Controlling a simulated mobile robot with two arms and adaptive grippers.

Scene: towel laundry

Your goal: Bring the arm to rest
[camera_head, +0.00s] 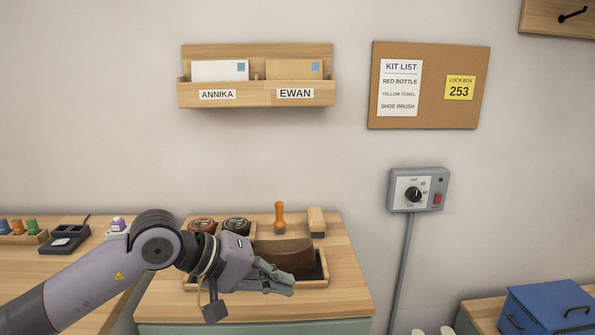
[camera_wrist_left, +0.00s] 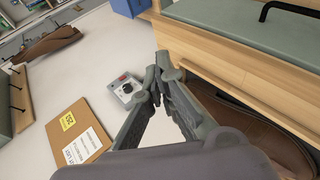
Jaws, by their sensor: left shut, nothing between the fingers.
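My left arm comes in from the left in the head view. Its grey gripper (camera_head: 287,283) is shut and empty. It hovers at the front of the wooden cabinet top (camera_head: 345,290), in front of a brown leather shoe (camera_head: 287,256) in a dark-lined tray (camera_head: 322,268), hiding part of both. Whether it touches them I cannot tell. In the left wrist view the fingers (camera_wrist_left: 157,72) meet at their tips with nothing between them. My right gripper is not in view.
Two round tins (camera_head: 236,226), an orange-handled tool (camera_head: 279,218) and a brush (camera_head: 316,221) stand behind the tray. A grey control box (camera_head: 418,190) is on the wall. A blue box (camera_head: 548,307) sits at lower right. The cabinet top's right front is clear.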

